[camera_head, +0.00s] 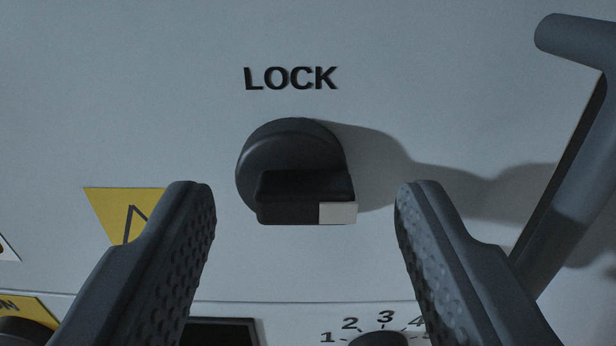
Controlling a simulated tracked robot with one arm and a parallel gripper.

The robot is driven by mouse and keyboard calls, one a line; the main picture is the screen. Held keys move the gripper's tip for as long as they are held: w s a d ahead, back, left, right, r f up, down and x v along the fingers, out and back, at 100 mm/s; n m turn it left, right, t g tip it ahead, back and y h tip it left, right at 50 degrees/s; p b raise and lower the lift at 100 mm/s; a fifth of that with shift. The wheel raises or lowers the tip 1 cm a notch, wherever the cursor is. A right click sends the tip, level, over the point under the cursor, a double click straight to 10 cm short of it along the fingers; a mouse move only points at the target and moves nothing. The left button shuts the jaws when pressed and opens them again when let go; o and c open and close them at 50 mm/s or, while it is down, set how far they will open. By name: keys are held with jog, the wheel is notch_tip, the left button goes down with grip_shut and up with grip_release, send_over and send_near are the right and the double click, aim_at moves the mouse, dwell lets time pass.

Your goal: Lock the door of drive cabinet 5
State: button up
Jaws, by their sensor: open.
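The lock knob (291,170) is a round black knob with a black bar handle across its front. The bar lies horizontally, with a white mark (337,213) at its right end. The word LOCK (291,78) is above it on the pale cabinet door (180,110). My gripper (305,190) is open, with one finger on each side of the knob. Gaps show between the fingers and the knob, and nothing is between the fingertips except the knob beyond or level with them; the exact depth is hard to tell.
A grey bar handle (570,205) stands out from the panel at the right, near my right finger. A yellow warning triangle (120,205) is at the left. Below a seam are a numbered dial (379,338) and a dark rectangular panel (222,332).

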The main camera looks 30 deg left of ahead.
jog(key=shift+w+a+f, duration=0.1)
jog(key=shift+w+a, duration=0.15)
jog(key=shift+w, duration=0.2)
